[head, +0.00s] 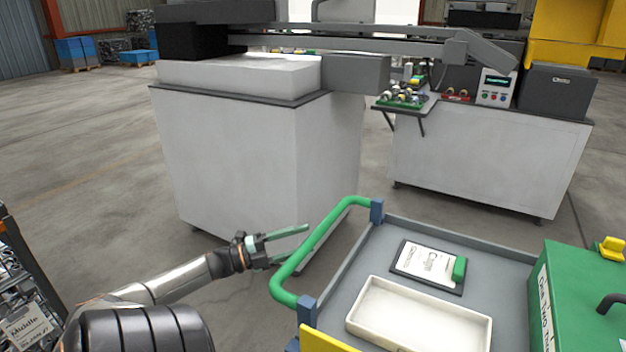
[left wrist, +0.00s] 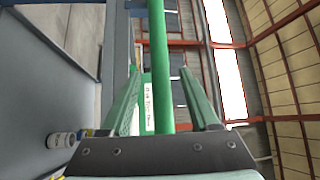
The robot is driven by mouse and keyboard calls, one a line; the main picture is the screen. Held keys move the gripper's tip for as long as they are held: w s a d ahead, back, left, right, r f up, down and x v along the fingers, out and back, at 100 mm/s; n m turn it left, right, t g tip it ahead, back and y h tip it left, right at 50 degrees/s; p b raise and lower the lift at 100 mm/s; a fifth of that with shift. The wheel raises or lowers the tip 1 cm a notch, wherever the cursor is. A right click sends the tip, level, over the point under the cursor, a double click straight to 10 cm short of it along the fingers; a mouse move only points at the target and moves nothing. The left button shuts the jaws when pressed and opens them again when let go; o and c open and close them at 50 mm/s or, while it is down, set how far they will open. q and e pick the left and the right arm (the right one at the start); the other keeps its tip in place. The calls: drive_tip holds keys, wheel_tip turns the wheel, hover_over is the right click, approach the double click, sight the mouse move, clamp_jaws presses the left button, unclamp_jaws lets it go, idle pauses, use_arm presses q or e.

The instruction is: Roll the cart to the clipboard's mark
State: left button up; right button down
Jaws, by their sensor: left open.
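The cart (head: 366,264) has a grey deck and stands at the lower right of the head view. Its green tube handle (head: 287,277) curves out on the left side, toward my left gripper. A clipboard (head: 428,266) with a printed white sheet and a green clip lies on the deck; its writing is too small to read surely. My left gripper (head: 303,244) is open at the handle. In the left wrist view the green bar (left wrist: 158,60) runs between the two spread fingers (left wrist: 160,108), not clamped. My right gripper is out of view.
A cream tray (head: 420,322) and a green case (head: 585,290) sit on the cart. A large pale cabinet (head: 230,160) stands just beyond the handle, with a second bench (head: 490,165) behind. A rack labelled "Middle" (head: 25,320) is at lower left. Open concrete floor (head: 80,160) lies left.

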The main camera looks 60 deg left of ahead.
use_arm(q)
drive_tip(key=v, duration=0.8)
drive_tip(key=shift+s, duration=0.25)
